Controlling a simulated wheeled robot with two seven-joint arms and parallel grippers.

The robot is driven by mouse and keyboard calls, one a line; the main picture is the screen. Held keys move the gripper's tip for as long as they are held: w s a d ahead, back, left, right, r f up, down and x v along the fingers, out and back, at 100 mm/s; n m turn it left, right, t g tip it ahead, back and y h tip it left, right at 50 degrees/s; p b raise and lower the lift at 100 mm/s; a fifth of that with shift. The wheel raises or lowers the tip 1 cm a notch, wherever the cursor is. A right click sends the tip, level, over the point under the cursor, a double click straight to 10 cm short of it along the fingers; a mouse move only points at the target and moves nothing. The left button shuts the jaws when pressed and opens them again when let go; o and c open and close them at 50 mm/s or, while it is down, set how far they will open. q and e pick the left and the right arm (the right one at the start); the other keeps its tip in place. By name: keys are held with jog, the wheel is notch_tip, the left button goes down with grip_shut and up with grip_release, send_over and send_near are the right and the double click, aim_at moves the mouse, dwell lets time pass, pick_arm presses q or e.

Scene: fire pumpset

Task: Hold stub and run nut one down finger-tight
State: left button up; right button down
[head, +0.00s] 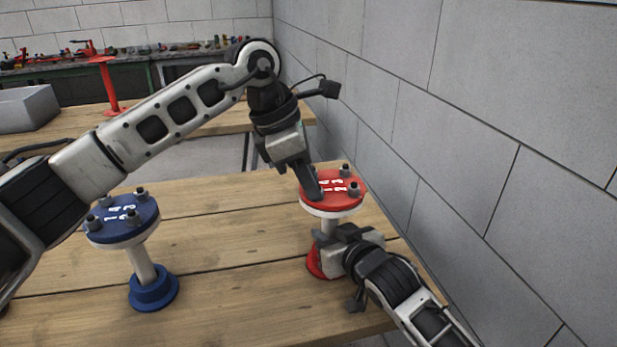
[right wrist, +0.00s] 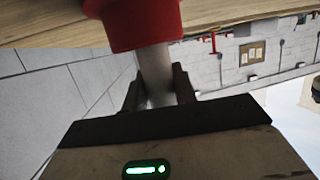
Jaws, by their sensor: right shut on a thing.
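The red stub stands upright on the wooden table, with a red flange (head: 335,187) on top, a pale pipe (head: 329,226) and a red base (head: 314,262). White numbers and grey nuts on studs show on the flange. My left gripper (head: 312,192) reaches down to the flange's near-left edge; its fingers hide what is under them, and their opening cannot be made out. My right gripper (head: 328,240) is shut on the pipe below the flange. In the right wrist view the pipe (right wrist: 156,68) runs between its two fingers, with the red base (right wrist: 135,22) above in the picture.
A blue stub with a numbered flange (head: 122,220) and a blue base (head: 154,290) stands at the left of the table (head: 230,270). A block wall (head: 450,130) runs close along the right. Behind are a red stand (head: 107,85) and a grey bin (head: 27,109).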

pick_arm(q)
grip_shut()
pick_arm(e)
jog(key=shift+f, duration=0.1)
pick_arm(q)
jog(key=shift+w+m+g, duration=0.15)
jog(key=shift+m+g, duration=0.15)
jog(key=shift+m, duration=0.6)
jog(key=o, duration=0.6)
grip_release()
jog(key=shift+r, duration=0.1)
jog(key=v, duration=1.1)
jog(key=shift+a+r, duration=0.25)
jog(key=shift+r, duration=0.1)
pick_arm(e)
jog(key=c, duration=1)
grip_release()
jog(key=shift+c, duration=0.2)
